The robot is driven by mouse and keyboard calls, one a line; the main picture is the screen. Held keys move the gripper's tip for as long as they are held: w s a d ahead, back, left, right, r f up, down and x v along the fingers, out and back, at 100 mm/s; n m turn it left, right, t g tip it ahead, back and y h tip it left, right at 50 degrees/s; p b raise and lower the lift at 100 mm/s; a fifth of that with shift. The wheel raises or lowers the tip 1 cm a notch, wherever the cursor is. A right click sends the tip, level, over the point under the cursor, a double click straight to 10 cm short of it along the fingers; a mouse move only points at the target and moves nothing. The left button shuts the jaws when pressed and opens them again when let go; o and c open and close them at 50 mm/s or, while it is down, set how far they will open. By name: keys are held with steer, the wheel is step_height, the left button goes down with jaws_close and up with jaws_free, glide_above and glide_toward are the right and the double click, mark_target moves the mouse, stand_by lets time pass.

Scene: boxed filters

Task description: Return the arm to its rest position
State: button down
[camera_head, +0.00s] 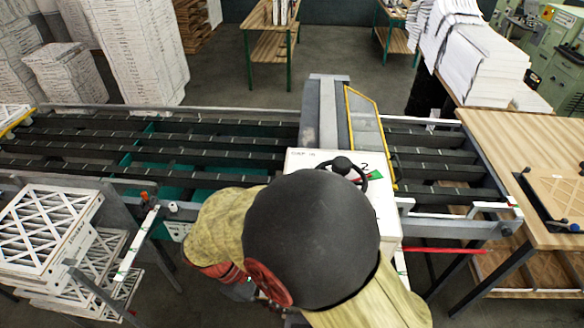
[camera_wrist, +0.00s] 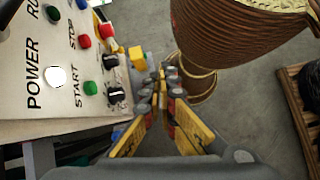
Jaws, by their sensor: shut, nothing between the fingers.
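My gripper (camera_wrist: 161,80) is in the middle of the wrist view. Its yellow and grey fingers are together with nothing between them. Beside it at the left is a white control panel (camera_wrist: 55,105) marked POWER, START and STOP, with coloured buttons and black knobs. The fingertips are close to the panel's right edge in the picture; I cannot tell whether they touch it. In the head view a large dark round part of my arm, with yellowish covering, fills the lower middle and hides my gripper.
A conveyor line (camera_head: 225,143) runs across, with a white machine housing (camera_head: 301,159) carrying a handwheel (camera_head: 374,175). White framed filters (camera_head: 45,230) are stacked at lower left. A wooden table (camera_head: 530,140) stands at right.

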steer(key=d+r+m+t+y+b, duration=0.1)
steer(key=d+m+t+y+b, duration=0.2)
steer(key=d+m+b, duration=0.4)
steer(key=s+d+r+m+t+y+b, duration=0.1)
steer(key=d+m+t+y+b, duration=0.3)
steer(key=d+b, duration=0.9)
steer(key=d+m, duration=0.2)
steer(key=m, duration=0.1)
steer(key=shift+d+r+m+t+b, duration=0.15)
steer(key=shift+r+m+t+b, duration=0.15)
steer(key=shift+r+m+b, duration=0.1)
